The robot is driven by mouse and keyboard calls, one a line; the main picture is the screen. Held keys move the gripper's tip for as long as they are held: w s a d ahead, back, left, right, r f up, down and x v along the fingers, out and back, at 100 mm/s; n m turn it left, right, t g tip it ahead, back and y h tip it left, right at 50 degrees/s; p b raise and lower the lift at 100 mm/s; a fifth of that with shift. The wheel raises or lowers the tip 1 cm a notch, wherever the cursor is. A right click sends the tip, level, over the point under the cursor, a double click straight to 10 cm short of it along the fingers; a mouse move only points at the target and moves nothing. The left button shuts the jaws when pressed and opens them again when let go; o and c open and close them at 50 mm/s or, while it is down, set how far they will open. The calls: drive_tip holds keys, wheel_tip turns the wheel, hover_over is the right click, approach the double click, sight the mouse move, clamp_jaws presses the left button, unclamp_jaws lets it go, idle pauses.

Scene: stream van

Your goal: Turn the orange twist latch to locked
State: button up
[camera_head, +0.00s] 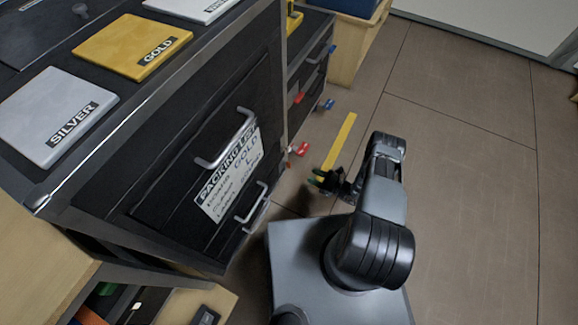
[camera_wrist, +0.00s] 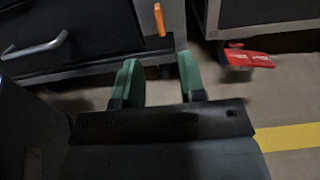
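The orange twist latch (camera_wrist: 159,20) shows in the wrist view as a small upright bar on the dark cabinet's corner post, at the top of the picture. In the head view I cannot make it out clearly. My gripper (camera_wrist: 158,82) is open, with two green fingertips apart and nothing between them. The latch lies beyond the fingertips, between them in the picture and not touching. In the head view my gripper (camera_head: 327,181) is low beside the cabinet's right edge, partly hidden by my arm.
The dark cabinet (camera_head: 262,95) has metal handles (camera_head: 228,140) and a packing list (camera_head: 229,174). Silver (camera_head: 40,105) and gold (camera_head: 112,48) plates lie on top. Red caster pedals (camera_wrist: 248,58) stick out low by a second cabinet. A yellow strip (camera_head: 341,138) marks the floor. Floor on the right is clear.

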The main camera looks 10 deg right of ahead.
sight(289, 168)
drive_tip(key=b+x, duration=0.2)
drive_tip(key=x, duration=1)
drive_tip(key=shift+a, duration=0.1)
clamp_jaws()
